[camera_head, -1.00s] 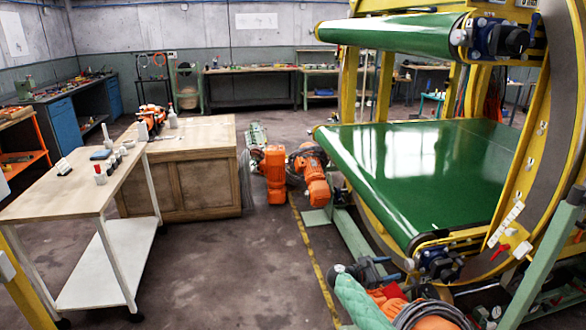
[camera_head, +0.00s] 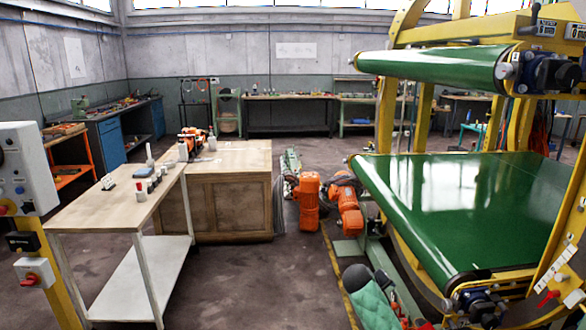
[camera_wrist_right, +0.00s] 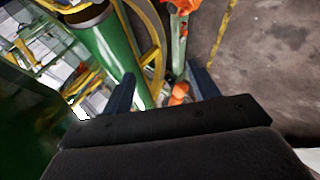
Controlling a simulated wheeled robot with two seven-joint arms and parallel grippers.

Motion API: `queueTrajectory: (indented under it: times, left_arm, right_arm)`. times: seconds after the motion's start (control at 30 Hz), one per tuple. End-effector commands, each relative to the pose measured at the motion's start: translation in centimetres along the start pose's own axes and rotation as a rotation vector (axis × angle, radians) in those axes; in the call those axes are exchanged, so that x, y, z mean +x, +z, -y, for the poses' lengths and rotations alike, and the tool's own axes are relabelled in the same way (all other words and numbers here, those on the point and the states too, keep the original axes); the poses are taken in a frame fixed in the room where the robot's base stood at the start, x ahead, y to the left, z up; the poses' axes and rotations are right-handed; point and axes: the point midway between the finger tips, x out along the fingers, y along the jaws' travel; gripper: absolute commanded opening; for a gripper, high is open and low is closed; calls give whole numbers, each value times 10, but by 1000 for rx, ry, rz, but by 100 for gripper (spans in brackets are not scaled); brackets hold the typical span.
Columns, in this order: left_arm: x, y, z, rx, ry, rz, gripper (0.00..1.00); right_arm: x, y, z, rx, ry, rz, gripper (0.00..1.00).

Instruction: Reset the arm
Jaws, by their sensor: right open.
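In the right wrist view my right gripper (camera_wrist_right: 164,88) is open, its two dark fingers apart with nothing between them. Beyond the fingers are a green roller, a yellow curved frame and an orange part on the floor side. I cannot make out either gripper clearly in the head view. My left gripper does not show.
A yellow machine with a green lower belt (camera_head: 475,210) and a green upper roller (camera_head: 430,68) stands at right. A white-legged table (camera_head: 115,205) and wooden cabinet (camera_head: 232,205) stand at left. A control box (camera_head: 22,165) is at the left edge.

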Motion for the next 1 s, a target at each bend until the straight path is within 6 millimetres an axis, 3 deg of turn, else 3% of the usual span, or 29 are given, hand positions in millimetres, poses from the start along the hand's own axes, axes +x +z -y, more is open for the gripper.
queueTrajectory:
  times: [0.03, 0.2, 0.5, 0.8, 1.0]
  left_arm:
    - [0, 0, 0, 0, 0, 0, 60]
    - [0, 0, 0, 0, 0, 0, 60]
    - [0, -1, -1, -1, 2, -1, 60]
    - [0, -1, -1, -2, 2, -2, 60]
    - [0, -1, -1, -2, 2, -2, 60]
  right_arm:
    - [-18, 10, 16, 55, -67, -42, 60]
    - [-68, 44, 60, 182, -264, -132, 60]
    - [-134, 122, 121, 256, -511, -190, 60]
    - [-177, 212, 167, 279, -660, -161, 60]
    - [-190, 277, 196, 286, -710, -90, 60]
